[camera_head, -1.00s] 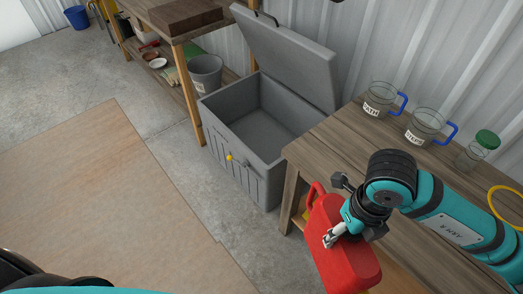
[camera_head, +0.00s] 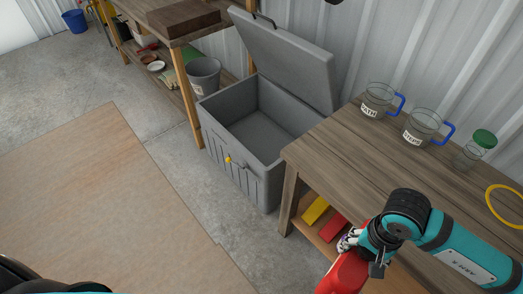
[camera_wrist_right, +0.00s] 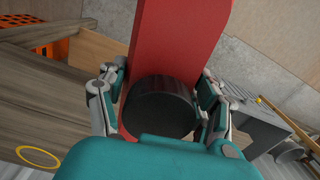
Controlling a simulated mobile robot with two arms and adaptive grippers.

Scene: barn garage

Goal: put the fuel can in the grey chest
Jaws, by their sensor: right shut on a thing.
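The red fuel can (camera_head: 345,274) is at the bottom of the head view, in front of the table, mostly cut off by the frame edge. My right gripper (camera_head: 350,243) is shut on it. In the right wrist view the red can (camera_wrist_right: 178,40) with its dark round cap (camera_wrist_right: 160,106) sits between the two fingers of my right gripper (camera_wrist_right: 162,95). The grey chest (camera_head: 235,150) stands on the floor left of the table, its lid (camera_head: 285,58) raised and its inside empty. The can is right of the chest and nearer to me, apart from it. My left gripper is not in view.
The wooden table (camera_head: 400,175) holds two labelled glass mugs (camera_head: 377,100), a green-lidded jar (camera_head: 474,152) and a yellow ring. Yellow and red items lie on its lower shelf. The floor in front of the chest is clear.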

